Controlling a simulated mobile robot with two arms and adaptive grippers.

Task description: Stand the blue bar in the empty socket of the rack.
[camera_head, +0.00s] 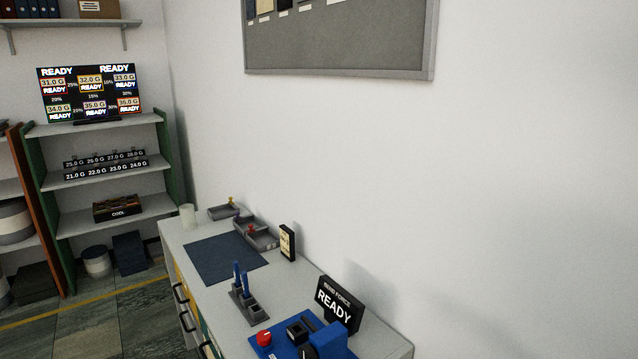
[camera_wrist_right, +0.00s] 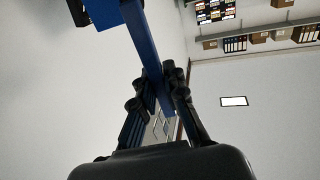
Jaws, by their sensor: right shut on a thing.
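In the right wrist view my right gripper (camera_wrist_right: 158,88) is shut on a blue bar (camera_wrist_right: 145,45). The bar slants from the top edge down between the fingers, and its lower end shows past them. The grey rack (camera_head: 236,296) stands on the white bench in the head view. Two blue bars (camera_head: 245,282) stand upright toward its far end. Dark openings show toward its near end, at least one of them an empty socket (camera_head: 265,313). Neither gripper shows in the head view, so I cannot tell how far the held bar is from the rack.
A blue press (camera_head: 328,340) with a red knob (camera_head: 263,338) stands at the bench's near end beside a READY display (camera_head: 338,303). A blue block (camera_wrist_right: 101,13) shows in the wrist view.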

